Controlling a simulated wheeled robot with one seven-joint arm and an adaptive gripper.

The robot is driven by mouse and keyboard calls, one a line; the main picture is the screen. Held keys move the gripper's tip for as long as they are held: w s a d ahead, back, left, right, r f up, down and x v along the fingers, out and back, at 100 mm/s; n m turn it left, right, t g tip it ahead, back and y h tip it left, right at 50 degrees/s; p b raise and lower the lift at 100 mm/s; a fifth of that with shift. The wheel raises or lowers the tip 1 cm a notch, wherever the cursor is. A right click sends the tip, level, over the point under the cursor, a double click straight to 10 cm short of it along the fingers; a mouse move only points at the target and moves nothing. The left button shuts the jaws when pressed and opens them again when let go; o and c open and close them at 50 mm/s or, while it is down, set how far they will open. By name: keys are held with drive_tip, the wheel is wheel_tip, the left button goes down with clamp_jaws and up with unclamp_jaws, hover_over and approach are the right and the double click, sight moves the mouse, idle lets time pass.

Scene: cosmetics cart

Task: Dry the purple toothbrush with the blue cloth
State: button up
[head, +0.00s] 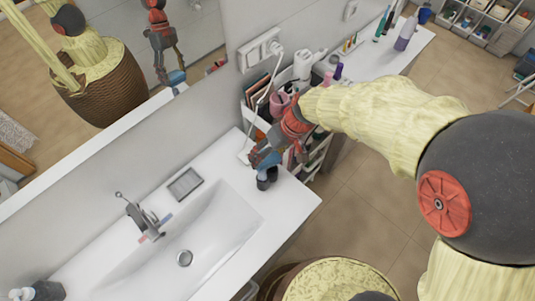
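My gripper (263,163) points down over the right end of the white sink counter, beside the cosmetics cart. A blue patch shows at its fingers; I cannot tell whether this is the blue cloth or part of the gripper. A small dark object (266,180) stands on the counter just under the fingertips; I cannot tell whether they touch it. The finger gap is too small and covered to read. I cannot make out the purple toothbrush or a separate blue cloth.
The sink counter (215,270) has a faucet (146,219), a grey soap dish (185,184) and a dark bottle (48,291) at lower left. The crowded cart (318,150) holds a pink cup (280,103). A mirror and wall outlet (259,49) are behind. The middle of the counter is clear.

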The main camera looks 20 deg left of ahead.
drive_tip(key=shift+f+b, duration=0.3)
drive_tip(key=shift+f, duration=0.05)
drive_tip(key=shift+s, duration=0.1)
